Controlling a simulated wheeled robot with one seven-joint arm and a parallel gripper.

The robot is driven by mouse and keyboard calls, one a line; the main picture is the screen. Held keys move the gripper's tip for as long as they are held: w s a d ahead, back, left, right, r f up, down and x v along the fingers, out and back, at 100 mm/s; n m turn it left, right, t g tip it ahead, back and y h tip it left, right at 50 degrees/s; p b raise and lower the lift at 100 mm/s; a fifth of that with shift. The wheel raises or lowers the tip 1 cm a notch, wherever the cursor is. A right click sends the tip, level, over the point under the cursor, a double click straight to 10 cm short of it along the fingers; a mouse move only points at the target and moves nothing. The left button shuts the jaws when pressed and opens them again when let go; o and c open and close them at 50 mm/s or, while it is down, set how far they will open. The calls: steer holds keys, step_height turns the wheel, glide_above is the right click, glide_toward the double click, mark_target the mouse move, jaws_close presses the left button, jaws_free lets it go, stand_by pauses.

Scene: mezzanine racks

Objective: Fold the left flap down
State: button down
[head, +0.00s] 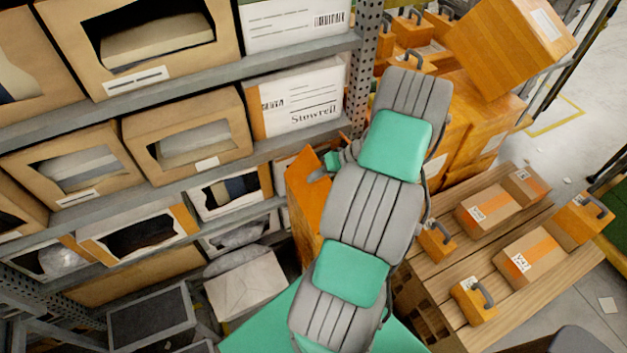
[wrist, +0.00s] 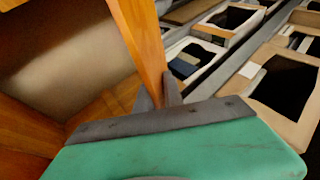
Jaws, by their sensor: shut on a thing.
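The orange-brown box flap (wrist: 140,42) rises steeply from between my gripper's fingers (wrist: 163,98) in the wrist view. My gripper is shut on the edge of this flap. To the left of it, the open inside of the box (wrist: 60,62) shows, dim and brownish. In the head view, my grey and green arm hides most of the box; the flap (head: 303,195) stands up at the arm's left, with my gripper (head: 321,170) at its upper edge. The box's other flaps and contents cannot be made out.
Metal shelving (head: 180,72) with several open cartons stands close on the left. A wooden pallet table (head: 520,262) with orange weights and small parcels is on the right. Orange boxes (head: 512,45) are stacked behind my arm. Bare floor shows at the far right.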

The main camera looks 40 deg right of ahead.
steer(key=shift+s+d+f+b, duration=0.15)
steer(key=shift+d+f, duration=0.15)
steer(key=shift+f, duration=0.15)
steer(key=shift+s+d+f+b, duration=0.15)
steer(key=shift+d+f, duration=0.1)
steer(key=shift+f, duration=0.15)
steer(key=shift+r, duration=0.1)
steer(key=c, duration=1.6)
jaws_free()
steer(key=shift+r, duration=0.1)
steer(key=v, duration=0.7)
steer(key=shift+s+d+r+b, duration=0.15)
steer(key=shift+d+r+b, duration=0.1)
steer(key=shift+b, duration=0.2)
